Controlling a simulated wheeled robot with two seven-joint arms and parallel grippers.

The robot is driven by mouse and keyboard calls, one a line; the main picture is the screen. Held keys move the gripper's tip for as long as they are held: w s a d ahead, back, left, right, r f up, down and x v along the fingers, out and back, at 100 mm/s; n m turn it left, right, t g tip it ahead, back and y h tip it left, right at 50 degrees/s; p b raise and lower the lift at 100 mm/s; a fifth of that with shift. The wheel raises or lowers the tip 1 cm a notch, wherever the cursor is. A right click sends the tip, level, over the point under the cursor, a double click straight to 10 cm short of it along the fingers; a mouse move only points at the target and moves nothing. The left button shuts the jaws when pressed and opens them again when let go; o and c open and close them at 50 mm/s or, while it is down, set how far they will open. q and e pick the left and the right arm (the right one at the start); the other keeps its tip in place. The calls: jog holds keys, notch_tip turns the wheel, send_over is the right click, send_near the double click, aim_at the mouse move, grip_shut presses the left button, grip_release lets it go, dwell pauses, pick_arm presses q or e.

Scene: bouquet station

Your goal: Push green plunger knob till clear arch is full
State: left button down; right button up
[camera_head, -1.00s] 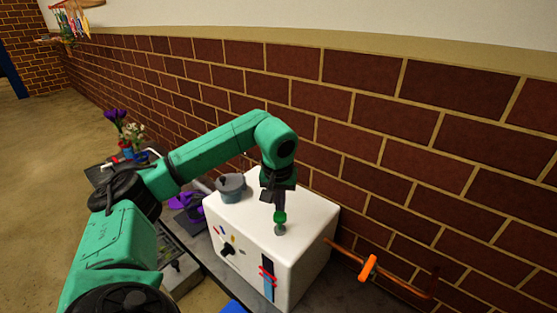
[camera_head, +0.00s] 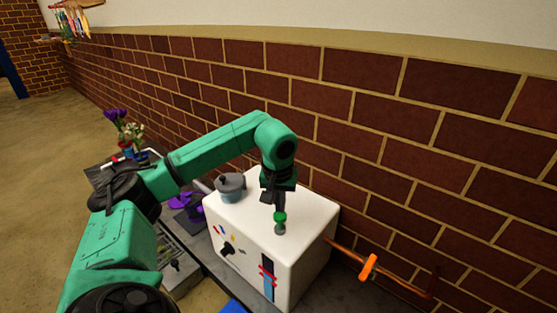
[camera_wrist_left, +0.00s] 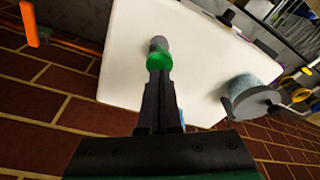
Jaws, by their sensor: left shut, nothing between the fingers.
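The white box-shaped machine (camera_head: 245,222) stands on the counter against the brick wall. The green plunger knob (camera_head: 280,217) sticks up from its top on a grey stem base. My left gripper (camera_head: 277,202) is shut and empty, pointing down with its fingertips at the knob. In the left wrist view the shut fingers (camera_wrist_left: 160,85) meet the green knob (camera_wrist_left: 159,60); whether they press on it I cannot tell. My right gripper is out of view.
A grey lidded pot (camera_head: 230,188) sits on the machine's top at the back left. An orange-handled bar (camera_head: 368,267) is at the right by the wall. Purple items (camera_head: 187,203) and flowers (camera_head: 117,125) stand to the left along the counter.

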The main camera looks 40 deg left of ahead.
aim_at(280, 215)
pick_arm(q)
jog(key=shift+f+b, duration=0.85)
jog(key=shift+f, duration=0.85)
jog(key=shift+r, duration=0.1)
notch_tip(280, 215, up, 5)
jog(key=p, duration=0.5)
jog(key=shift+f, duration=0.3)
jog(key=shift+f, duration=0.15)
